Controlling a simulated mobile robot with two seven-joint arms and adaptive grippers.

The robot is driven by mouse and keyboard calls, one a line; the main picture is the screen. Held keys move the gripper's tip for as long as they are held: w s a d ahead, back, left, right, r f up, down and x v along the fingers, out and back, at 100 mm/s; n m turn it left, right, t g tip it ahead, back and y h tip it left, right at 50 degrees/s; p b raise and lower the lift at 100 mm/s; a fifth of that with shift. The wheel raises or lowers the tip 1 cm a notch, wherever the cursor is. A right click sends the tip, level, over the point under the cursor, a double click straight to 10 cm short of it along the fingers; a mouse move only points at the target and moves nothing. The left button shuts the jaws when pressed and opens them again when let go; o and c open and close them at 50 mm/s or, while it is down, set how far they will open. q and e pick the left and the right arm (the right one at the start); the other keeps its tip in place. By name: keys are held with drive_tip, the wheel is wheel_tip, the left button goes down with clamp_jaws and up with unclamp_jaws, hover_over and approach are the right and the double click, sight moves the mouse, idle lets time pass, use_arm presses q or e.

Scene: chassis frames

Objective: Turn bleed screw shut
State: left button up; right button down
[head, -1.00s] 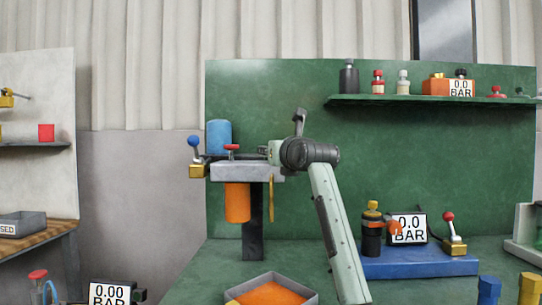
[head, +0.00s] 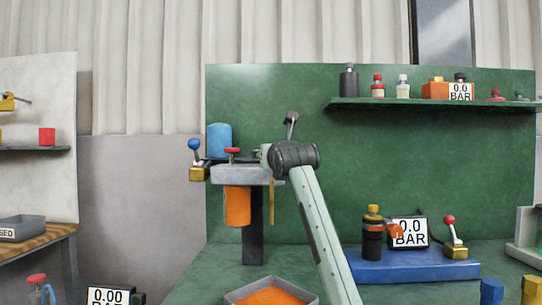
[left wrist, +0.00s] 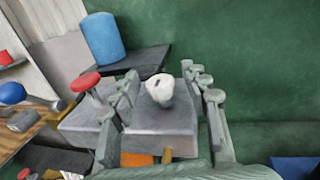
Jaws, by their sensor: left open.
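The bleed screw appears to be the small white knob with a dark slot (left wrist: 159,88) on top of a grey block (left wrist: 150,127) in the left wrist view. My left gripper (left wrist: 166,84) is open, with its finger parts on both sides of the knob. I cannot tell whether they touch it. In the head view my left gripper (head: 268,157) is at the right end of the grey block (head: 235,174), largely hidden by its wrist, and the screw cannot be made out there. My right gripper is in neither view.
Close to the left finger is a red knob (left wrist: 86,82); it also shows in the head view (head: 232,150). A blue cylinder (head: 219,141), a blue-ball lever (head: 194,145) and a hanging orange cylinder (head: 238,205) surround the block. An orange-filled tray (head: 229,297) lies below.

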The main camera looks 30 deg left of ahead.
use_arm(q)
drive_tip(key=v, duration=1.2)
drive_tip(key=shift+s+a, duration=0.1)
